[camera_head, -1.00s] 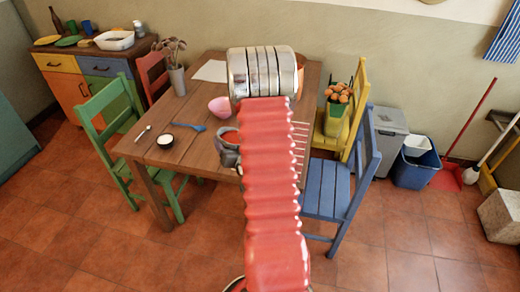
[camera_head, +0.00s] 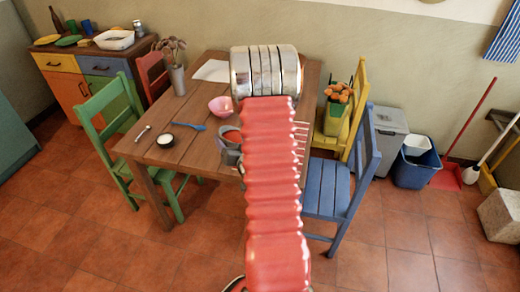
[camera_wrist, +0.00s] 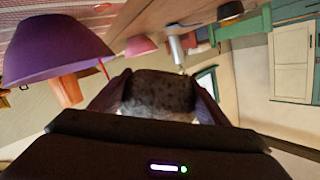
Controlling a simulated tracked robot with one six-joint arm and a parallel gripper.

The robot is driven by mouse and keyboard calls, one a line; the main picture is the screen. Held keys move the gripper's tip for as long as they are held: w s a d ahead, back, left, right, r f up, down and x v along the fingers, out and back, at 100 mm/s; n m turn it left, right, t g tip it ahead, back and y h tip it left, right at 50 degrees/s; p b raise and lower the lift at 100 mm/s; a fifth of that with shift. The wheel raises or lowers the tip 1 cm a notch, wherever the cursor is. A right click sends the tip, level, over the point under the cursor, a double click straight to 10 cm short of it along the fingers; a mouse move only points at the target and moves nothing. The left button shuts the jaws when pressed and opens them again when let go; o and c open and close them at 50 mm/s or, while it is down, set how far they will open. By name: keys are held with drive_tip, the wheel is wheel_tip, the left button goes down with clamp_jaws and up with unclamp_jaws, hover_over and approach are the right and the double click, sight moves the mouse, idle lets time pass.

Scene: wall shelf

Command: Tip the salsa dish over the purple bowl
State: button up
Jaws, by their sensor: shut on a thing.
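My gripper (camera_wrist: 159,100) is shut on the salsa dish (camera_wrist: 163,90), a grey speckled dish held between its two fingers in the wrist view. In the head view the dish (camera_head: 231,134) shows beside my red arm with red salsa inside, above the table's right part. The purple bowl (camera_wrist: 55,45) is large at the upper left of the wrist view, looking upside down because that view is turned over. The dish appears apart from the bowl. In the head view my arm hides the bowl. I cannot tell the dish's exact tilt.
On the wooden table (camera_head: 186,150) stand a pink bowl (camera_head: 221,107), a black dish with white contents (camera_head: 166,140), a blue utensil (camera_head: 194,127) and a vase (camera_head: 177,80). Chairs surround the table.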

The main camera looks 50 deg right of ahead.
drive_tip(key=shift+s+d+r+m, duration=0.15)
drive_tip(key=shift+d+r+m, duration=0.1)
drive_tip(key=shift+d+m, duration=0.05)
idle(1.0)
drive_tip(key=shift+a, duration=0.1)
drive_tip(key=shift+w+a+f+n, duration=0.4)
drive_tip(key=shift+a+f+n, duration=0.1)
drive_tip(key=shift+a+n, duration=0.15)
drive_tip(key=shift+w+a+f+n, duration=0.15)
drive_tip(key=shift+f+n, duration=0.15)
drive_tip(key=shift+f, duration=0.15)
drive_tip(key=shift+w+a+f+n, duration=0.15)
drive_tip(key=shift+f+n, duration=0.1)
drive_tip(key=shift+f, duration=0.2)
drive_tip(key=shift+s+r+h, duration=0.1)
drive_tip(key=shift+h, duration=0.3)
drive_tip(key=shift+w+a+f+n+g+b, duration=0.2)
drive_tip(key=shift+f+n+b, duration=0.15)
drive_tip(key=shift+f, duration=0.2)
drive_tip(key=shift+w+a+f+n+g+b, duration=0.1)
drive_tip(key=shift+a+f+n+b, duration=0.15)
drive_tip(key=shift+f+n+b, duration=0.2)
drive_tip(key=shift+w+a+f+n+g+b, duration=0.1)
drive_tip(key=shift+a+f+n+b, duration=0.15)
drive_tip(key=shift+f, duration=0.35)
